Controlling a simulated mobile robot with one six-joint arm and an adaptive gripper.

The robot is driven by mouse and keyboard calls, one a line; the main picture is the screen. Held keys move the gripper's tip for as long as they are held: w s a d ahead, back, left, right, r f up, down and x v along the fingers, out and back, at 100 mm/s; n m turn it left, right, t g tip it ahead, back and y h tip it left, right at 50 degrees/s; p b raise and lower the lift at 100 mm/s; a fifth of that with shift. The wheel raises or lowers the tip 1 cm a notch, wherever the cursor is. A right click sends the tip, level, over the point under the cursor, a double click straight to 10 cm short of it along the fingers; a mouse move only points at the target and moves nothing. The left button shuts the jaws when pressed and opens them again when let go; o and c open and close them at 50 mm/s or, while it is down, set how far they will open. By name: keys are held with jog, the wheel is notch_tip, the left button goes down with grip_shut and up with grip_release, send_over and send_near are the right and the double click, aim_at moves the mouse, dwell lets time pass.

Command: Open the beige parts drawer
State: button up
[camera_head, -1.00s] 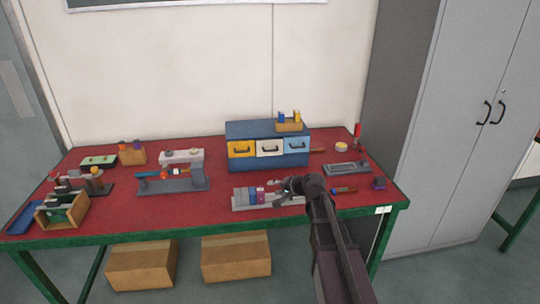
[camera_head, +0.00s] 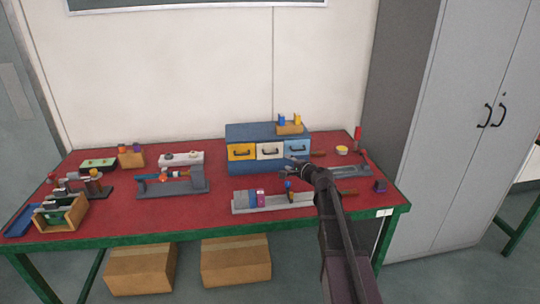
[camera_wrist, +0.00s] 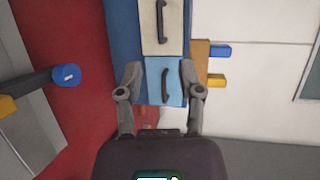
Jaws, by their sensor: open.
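The beige drawer (camera_head: 270,151) is the middle front of a blue cabinet (camera_head: 255,131) at the back of the table. It looks shut and has a dark bar handle. In the wrist view the beige drawer (camera_wrist: 151,32) is at the top, with its handle (camera_wrist: 160,20) upright in the picture. My gripper (camera_head: 290,171) is in front of the cabinet's right part. In the wrist view my gripper (camera_wrist: 160,70) is open and empty, its fingers framing the light blue drawer (camera_wrist: 156,91) rather than the beige one. Any contact cannot be told.
A yellow drawer (camera_head: 241,152) is left of the beige one. A wooden block (camera_head: 290,129) with blue and yellow pieces stands on the cabinet. A grey rack (camera_head: 245,207) with coloured blocks is in front. Red table (camera_head: 220,193) shows bare between rack and cabinet.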

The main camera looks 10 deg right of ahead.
aim_at(271, 149)
jog(key=b+x, duration=0.2)
jog(key=x, duration=1.1)
jog(key=shift+w+a+b, duration=0.2)
jog(key=shift+w+b, duration=0.1)
jog(key=shift+b, duration=0.05)
grip_shut()
